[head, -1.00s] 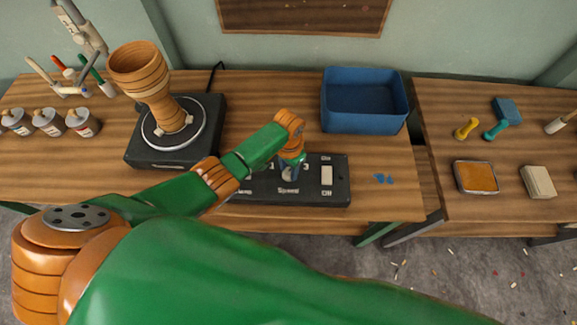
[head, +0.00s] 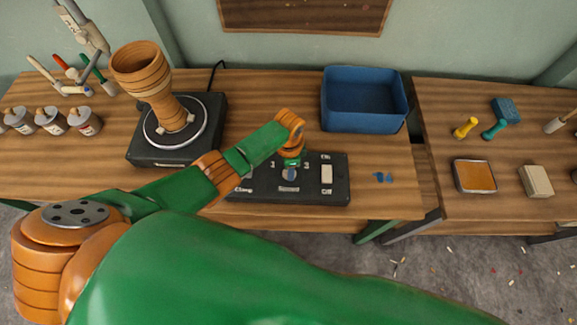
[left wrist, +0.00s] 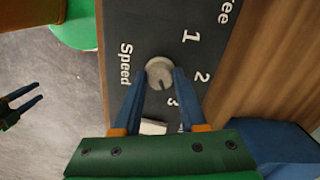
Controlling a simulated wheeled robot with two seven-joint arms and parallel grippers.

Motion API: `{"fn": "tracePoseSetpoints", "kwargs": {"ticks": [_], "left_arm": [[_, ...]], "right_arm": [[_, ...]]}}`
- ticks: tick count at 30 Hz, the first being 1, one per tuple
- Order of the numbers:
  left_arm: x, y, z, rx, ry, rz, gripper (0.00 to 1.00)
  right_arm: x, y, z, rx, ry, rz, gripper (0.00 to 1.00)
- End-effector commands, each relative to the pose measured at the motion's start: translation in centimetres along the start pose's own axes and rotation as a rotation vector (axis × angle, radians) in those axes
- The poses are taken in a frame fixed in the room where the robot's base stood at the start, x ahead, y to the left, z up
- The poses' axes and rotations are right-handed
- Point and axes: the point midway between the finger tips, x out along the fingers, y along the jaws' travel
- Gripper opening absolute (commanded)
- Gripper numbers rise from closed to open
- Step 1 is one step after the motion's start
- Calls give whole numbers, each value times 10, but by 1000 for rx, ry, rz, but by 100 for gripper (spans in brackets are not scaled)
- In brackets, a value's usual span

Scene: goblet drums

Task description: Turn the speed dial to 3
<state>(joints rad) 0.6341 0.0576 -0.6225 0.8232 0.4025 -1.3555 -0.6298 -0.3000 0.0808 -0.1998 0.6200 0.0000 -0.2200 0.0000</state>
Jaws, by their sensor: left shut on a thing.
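The speed dial (left wrist: 159,73) is a round pale grey knob on the dark control panel (head: 240,185). In the left wrist view the numbers 1, 2 and 3 curve beside it, with "Speed" on the other side. A dark mark on the dial points roughly toward the 3. My left gripper (left wrist: 163,73) is shut on the dial, with one blue finger on each side. In the head view my left gripper (head: 290,173) comes down onto the panel from above and mostly hides the dial. My right gripper (left wrist: 39,92) shows at the left wrist view's left edge, open and empty.
A white switch (head: 327,174) sits right of the dial, marked On and Off. A goblet drum (head: 160,90) stands on a black turntable (head: 150,153) to the left. A blue bin (head: 364,120) stands behind the panel.

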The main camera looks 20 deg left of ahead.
Motion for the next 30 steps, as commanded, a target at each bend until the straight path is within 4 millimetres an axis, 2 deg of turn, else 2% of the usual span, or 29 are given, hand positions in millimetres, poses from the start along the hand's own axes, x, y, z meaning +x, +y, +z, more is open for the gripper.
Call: {"fn": "tracePoseSetpoints", "kwargs": {"ticks": [12,13,15,16,25,30], "left_arm": [[0,0,-2,8,4,0,0],[0,0,-2,8,4,0,46],[0,0,-1,8,4,0,65],[0,0,-1,8,3,0,71],[-4,0,-1,7,2,0,71],[-40,0,-2,8,4,-2,71]], "right_arm": [[0,0,0,0,0,0,50],[0,0,0,0,0,0,50],[0,0,0,0,0,0,50],[0,0,0,0,0,0,50],[-2,0,0,0,0,-1,50],[-20,0,-2,0,0,-1,50]]}}
